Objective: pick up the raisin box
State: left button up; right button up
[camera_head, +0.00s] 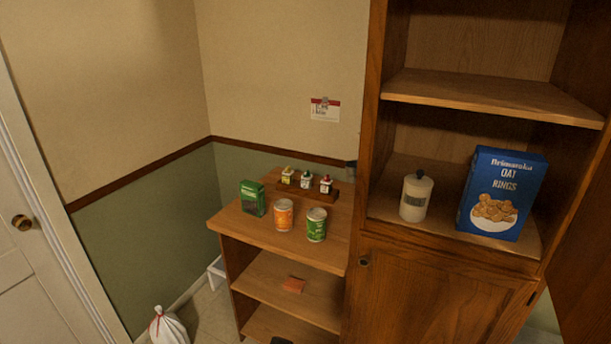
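A small green box (253,198) with a dark picture on its front stands upright at the left of the wooden shelf unit's top. It looks like the raisin box, but its label is too small to read. An orange-labelled can (283,215) stands close to its right, towards the front. Neither of my grippers is in view, so nothing is seen holding or touching the box.
A green can (316,225) stands right of the orange can. Behind is a rack (308,187) with three small bottles. The tall cabinet (430,290), holding a white canister (415,196) and blue cereal box (501,193), rises at the right. A white bag (168,328) lies on the floor.

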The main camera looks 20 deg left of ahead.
aim_at(252, 193)
jog(key=i+j+u, duration=0.5)
jog(key=i+j, duration=0.2)
jog(key=j, duration=0.3)
jog(key=i+j+u, duration=0.5)
jog(key=i+j, duration=0.2)
jog(key=i, duration=0.15)
